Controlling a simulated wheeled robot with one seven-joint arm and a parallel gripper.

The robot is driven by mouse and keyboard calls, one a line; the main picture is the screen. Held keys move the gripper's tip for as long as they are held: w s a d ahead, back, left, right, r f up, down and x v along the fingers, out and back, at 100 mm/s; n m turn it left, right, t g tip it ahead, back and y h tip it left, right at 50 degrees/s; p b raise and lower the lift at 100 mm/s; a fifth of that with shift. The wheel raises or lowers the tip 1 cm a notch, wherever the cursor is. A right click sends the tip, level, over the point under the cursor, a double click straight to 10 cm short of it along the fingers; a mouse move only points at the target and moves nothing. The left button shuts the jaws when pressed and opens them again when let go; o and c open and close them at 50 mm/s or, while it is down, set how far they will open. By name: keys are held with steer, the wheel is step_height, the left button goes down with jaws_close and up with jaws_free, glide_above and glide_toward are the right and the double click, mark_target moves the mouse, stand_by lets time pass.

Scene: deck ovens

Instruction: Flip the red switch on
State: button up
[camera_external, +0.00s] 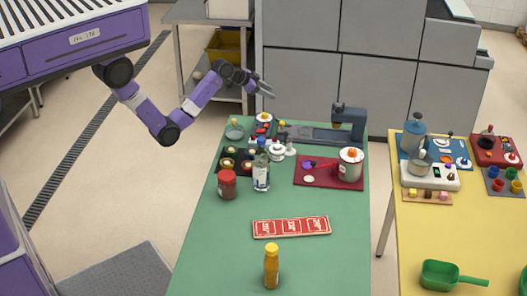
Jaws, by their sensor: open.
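My gripper (267,90) hangs in the air behind the back left part of the green table (215,265). Its fingers are apart and nothing shows between them. I cannot pick out the red switch for certain. A flat red panel (292,227) with several pale-marked squares lies on the green table, well in front of my gripper. A red block (484,151) with a dark knob stands on the yellow table at the right. A white device (418,180) with small controls stands left of it. Their details are too small to read.
A clear bottle (261,172), a red jar (227,184) and a yellow bottle (271,266) stand on the green table. A pot (350,165) sits on a red mat (322,182). A dark machine (349,122) stands behind. Grey cabinets (375,95) close off the back.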

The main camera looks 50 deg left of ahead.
mark_target(263, 129)
steer(key=s+d+f+m+g, duration=0.1)
steer(key=s+f+m+g, duration=0.3)
steer(key=s+f+g, duration=0.35)
steer(key=shift+t, duration=0.25)
steer(key=shift+s+d+x, duration=0.1)
steer(key=shift+d+x, duration=0.05)
steer(key=shift+x, duration=1.45)
steer(key=shift+s+d+x, duration=0.1)
steer(key=shift+d+x, duration=0.1)
steer(key=shift+x, duration=1.4)
